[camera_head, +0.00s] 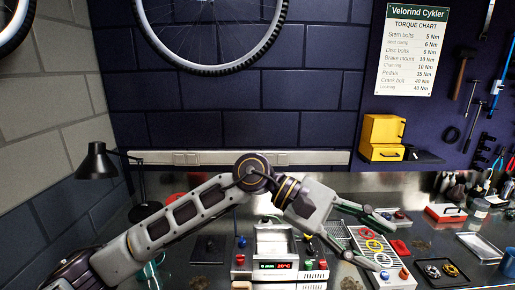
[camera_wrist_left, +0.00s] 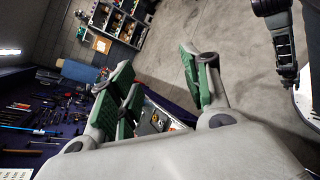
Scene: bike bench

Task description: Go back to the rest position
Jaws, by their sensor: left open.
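My left arm reaches in from the left in the head view, across the bench. A grey and black arm link, which looks like my other arm, shows at the upper right of that view.
A black lamp (camera_head: 97,162) is at the left, a yellow box (camera_head: 382,137) at the back. A red box (camera_head: 445,212) and black tray (camera_head: 440,272) lie to the right. Open floor (camera_wrist_left: 235,40) shows in the wrist view.

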